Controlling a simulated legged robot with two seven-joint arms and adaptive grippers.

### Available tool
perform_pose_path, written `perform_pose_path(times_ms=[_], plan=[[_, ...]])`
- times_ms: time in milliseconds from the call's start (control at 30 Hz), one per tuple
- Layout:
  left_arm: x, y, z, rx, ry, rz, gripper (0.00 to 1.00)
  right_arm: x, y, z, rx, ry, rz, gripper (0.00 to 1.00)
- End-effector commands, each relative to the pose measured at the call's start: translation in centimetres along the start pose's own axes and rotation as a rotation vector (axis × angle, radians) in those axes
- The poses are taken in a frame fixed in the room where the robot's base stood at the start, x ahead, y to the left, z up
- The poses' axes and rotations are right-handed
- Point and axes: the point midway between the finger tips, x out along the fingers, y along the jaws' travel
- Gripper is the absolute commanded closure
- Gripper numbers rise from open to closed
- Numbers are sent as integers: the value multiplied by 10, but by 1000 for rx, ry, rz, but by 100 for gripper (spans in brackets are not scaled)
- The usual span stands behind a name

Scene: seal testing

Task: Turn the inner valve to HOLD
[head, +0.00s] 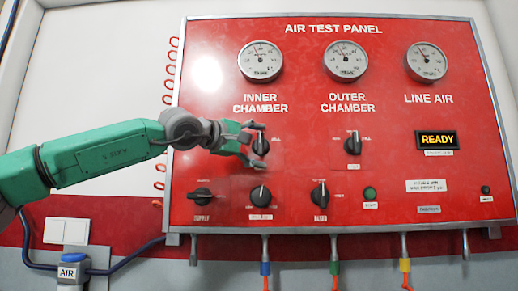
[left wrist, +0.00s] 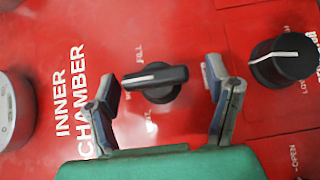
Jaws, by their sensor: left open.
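The inner valve is a black knob (head: 261,146) with a white line, on the red panel below the INNER CHAMBER gauge. In the left wrist view the knob (left wrist: 163,82) lies between my finger pads, with clear gaps on both sides. Its white line points left there, toward the INNER CHAMBER lettering, which is up on the panel. A FILL label shows beside it; the other labels are too small or partly hidden. My left gripper (head: 254,144) is open, one finger above and one below the knob; it also shows in the left wrist view (left wrist: 165,95). My right gripper is not in view.
The outer chamber knob (head: 353,144) is to the right. The supply (head: 201,195), regulator (head: 261,195) and third lower-row (head: 320,195) knobs are below. The regulator knob (left wrist: 283,62) is close to one finger in the wrist view. A display (head: 437,139) reads READY.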

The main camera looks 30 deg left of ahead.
Motion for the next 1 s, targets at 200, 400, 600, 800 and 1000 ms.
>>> perform_pose_path(times_ms=[200,400,600,800,1000], plan=[[-30,1,-1,-1,-1,5,28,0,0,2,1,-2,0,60],[-74,0,-3,-4,-1,3,28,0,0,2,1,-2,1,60],[-104,-3,-3,-4,-2,-3,28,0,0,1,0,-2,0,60],[-115,-3,-2,-2,0,-4,28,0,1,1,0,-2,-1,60],[-116,-3,-1,-1,0,-4,28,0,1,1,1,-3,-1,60]])
